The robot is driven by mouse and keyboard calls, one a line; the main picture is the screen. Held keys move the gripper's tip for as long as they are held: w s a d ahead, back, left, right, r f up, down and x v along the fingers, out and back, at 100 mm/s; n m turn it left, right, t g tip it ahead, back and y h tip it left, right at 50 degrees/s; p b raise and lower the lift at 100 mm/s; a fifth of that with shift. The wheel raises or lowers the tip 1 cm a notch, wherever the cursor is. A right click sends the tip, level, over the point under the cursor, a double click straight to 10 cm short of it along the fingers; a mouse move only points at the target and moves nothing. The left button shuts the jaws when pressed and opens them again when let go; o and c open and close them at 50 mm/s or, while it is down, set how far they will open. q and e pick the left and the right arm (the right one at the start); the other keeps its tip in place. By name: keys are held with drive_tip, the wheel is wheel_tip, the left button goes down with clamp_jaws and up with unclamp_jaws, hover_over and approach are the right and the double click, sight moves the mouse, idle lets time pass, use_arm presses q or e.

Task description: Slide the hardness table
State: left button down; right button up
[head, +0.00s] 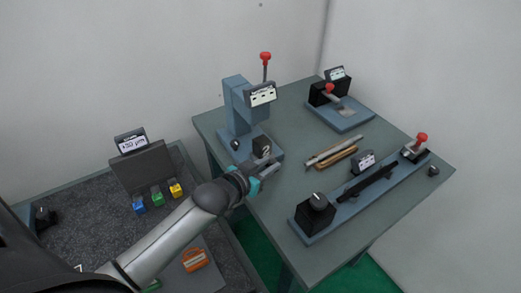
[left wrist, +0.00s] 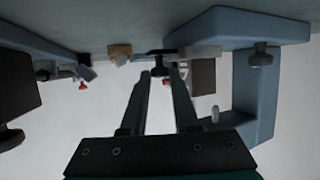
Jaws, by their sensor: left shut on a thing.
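The hardness tester (head: 238,103) is a blue-grey frame on the green-grey bench, with a small display (head: 262,95) and a red-knobbed lever (head: 265,58). Its hardness table looks like the black block marked 2 (head: 262,147), low on the tester's base. My left gripper (head: 272,168) is at the front of this block, low over the bench edge. In the left wrist view the fingers (left wrist: 166,73) close on a small dark knob (left wrist: 159,68); whether it joins the block is hard to see. The tester frame (left wrist: 255,90) stands to the right there. My right gripper is not in view.
Right of the gripper lie flat bars on a wooden tray (head: 338,156). A long rail fixture (head: 362,195) with a black knob block (head: 315,213) is at the front right. Another device (head: 340,110) stands behind. A lower dark bench (head: 90,220) holds coloured blocks.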

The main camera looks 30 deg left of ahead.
use_arm(q)
drive_tip(key=s+d, duration=0.1)
drive_tip(key=s+d+p, duration=0.1)
drive_tip(key=d, duration=0.1)
drive_tip(key=shift+d+r+p, duration=0.1)
drive_tip(key=shift+p, duration=0.2)
drive_tip(key=shift+d, duration=0.2)
drive_tip(key=c, duration=1)
unclamp_jaws()
drive_tip(key=shift+s, duration=0.1)
drive_tip(key=shift+o, duration=0.2)
drive_tip(key=shift+p+v, duration=0.6)
drive_tip(key=shift+v, duration=3.15)
